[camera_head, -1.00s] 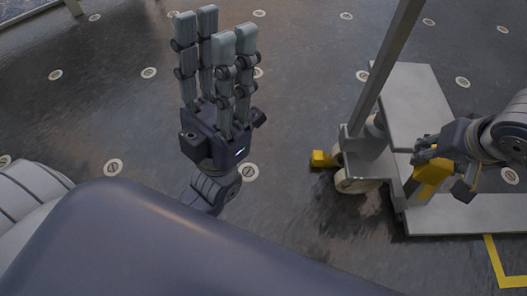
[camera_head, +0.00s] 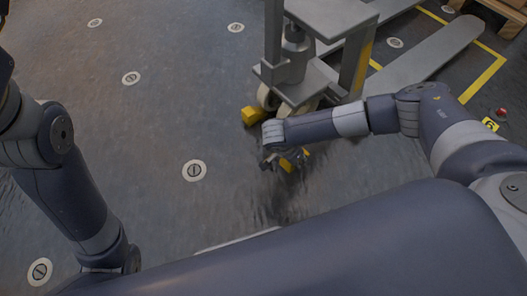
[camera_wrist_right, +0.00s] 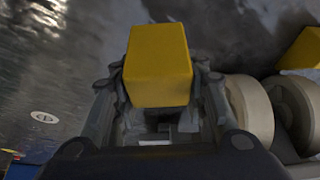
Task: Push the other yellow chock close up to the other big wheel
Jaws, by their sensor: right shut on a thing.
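My right gripper (camera_head: 284,160) is low over the floor in front of the pallet truck and shut on a yellow chock (camera_head: 286,165). In the right wrist view this chock (camera_wrist_right: 158,65) sits between the fingers, left of the two big pale wheels (camera_wrist_right: 248,110), with a gap to the nearer one. The second yellow chock (camera_head: 254,116) lies on the floor at the far side of the wheels. It also shows in the right wrist view (camera_wrist_right: 304,50). My right forearm hides part of the wheels in the head view. My left gripper is out of view.
The grey pallet truck (camera_head: 330,15) stands behind the gripper, its fork (camera_head: 430,55) reaching right. Yellow floor lines (camera_head: 485,78) and a wooden pallet (camera_head: 500,10) are at upper right. The floor on the left is clear, with round floor discs (camera_head: 194,170).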

